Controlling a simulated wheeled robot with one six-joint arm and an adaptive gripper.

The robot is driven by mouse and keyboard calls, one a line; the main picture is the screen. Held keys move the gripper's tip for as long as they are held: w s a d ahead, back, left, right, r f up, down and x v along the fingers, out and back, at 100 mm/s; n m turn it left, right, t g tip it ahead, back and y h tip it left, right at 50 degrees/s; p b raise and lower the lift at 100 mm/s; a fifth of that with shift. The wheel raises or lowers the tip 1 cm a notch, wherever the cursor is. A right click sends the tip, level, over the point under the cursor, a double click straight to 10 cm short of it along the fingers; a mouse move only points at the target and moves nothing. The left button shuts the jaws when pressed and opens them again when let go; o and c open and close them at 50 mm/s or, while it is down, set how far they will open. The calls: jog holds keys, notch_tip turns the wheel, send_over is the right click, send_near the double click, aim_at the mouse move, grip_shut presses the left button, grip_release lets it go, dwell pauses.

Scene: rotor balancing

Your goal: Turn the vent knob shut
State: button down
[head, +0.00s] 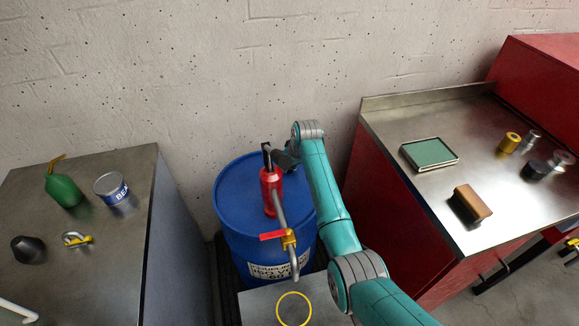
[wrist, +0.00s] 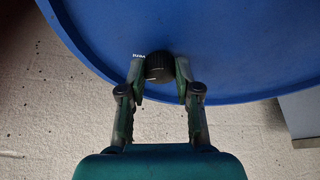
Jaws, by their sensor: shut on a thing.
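The vent knob (wrist: 158,68) is a small black ribbed cap on the blue drum's top, near its rim, in the wrist view. White lettering is printed beside it. My gripper (wrist: 160,80) has one finger on each side of the knob and is shut on it. The blue drum (head: 231,195) stands against the wall in the head view. There my gripper (head: 268,154) is over the drum's far part, behind the red pump, and the knob cannot be made out. How far the knob is turned cannot be told.
A red pump (head: 270,180) with a grey pipe and a red-handled brass tap (head: 288,240) rises from the drum, close to my arm. A yellow ring (head: 293,309) lies in front. Metal-topped benches (head: 130,245) (head: 400,115) flank the drum, carrying loose items.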

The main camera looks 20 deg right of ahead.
jog(key=n, duration=0.2)
jog(key=n+g+y, duration=0.1)
jog(key=n, duration=0.1)
jog(key=n+y, duration=0.1)
jog(key=n, duration=0.1)
jog(key=shift+w+d+n, duration=0.15)
jog(key=shift+d+n, duration=0.1)
jog(key=shift+n, duration=0.05)
jog(key=n+g, duration=0.1)
jog(key=n, duration=0.1)
jog(key=n+g+y, duration=0.1)
jog(key=n, duration=0.2)
jog(key=shift+w+n, duration=0.15)
jog(key=shift+n, duration=0.15)
jog(key=shift+g, duration=0.3)
jog(key=c, duration=0.8)
grip_release()
jog(key=v, duration=1.2)
